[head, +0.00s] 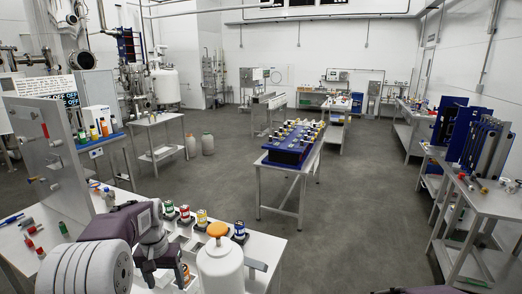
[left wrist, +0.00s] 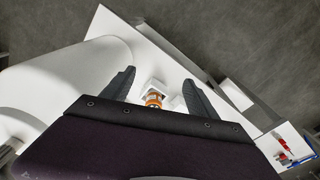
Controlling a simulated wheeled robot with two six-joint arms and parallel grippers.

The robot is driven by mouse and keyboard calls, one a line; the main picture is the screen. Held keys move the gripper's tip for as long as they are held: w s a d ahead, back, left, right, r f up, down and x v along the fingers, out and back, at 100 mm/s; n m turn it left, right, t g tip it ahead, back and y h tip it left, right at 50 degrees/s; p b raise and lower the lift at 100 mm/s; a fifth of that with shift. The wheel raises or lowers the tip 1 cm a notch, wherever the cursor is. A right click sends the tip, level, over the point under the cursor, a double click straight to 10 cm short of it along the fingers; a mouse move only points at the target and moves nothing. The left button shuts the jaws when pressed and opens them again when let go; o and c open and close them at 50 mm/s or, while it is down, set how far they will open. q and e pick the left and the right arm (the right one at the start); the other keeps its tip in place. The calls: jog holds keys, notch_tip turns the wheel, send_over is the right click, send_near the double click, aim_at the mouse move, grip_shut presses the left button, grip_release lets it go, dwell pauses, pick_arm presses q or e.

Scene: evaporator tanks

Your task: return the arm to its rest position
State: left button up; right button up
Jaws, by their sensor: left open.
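My left gripper (head: 164,274) comes in from the left in the head view, over the white table (head: 262,250). Its two dark fingers stand wide apart in the left wrist view (left wrist: 160,82), and nothing is gripped. A small orange-labelled can (left wrist: 153,98) shows between the fingers in that view, beyond the gripper body. I cannot tell how far below the fingers it is. In the head view an orange can (head: 185,271) stands close beside the gripper. My right gripper is not in view; only a dark piece shows at the bottom edge.
A white tank with an orange cap (head: 218,262) stands just right of the gripper. Several small cans, including a yellow one (head: 202,217), stand behind it. A grey upright panel (head: 50,150) rises at the left. Open floor (head: 350,220) lies to the right.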

pick_arm(q)
jog(key=s+d+f, duration=0.3)
jog(key=s+d, duration=0.1)
jog(key=s, duration=0.5)
jog(key=s+d+f, duration=0.4)
jog(key=s+d, duration=0.1)
jog(key=s, duration=0.4)
jog(key=shift+s+d+f+t+b, duration=0.2)
jog(key=shift+f+t+b, duration=0.1)
jog(key=shift+b, duration=0.1)
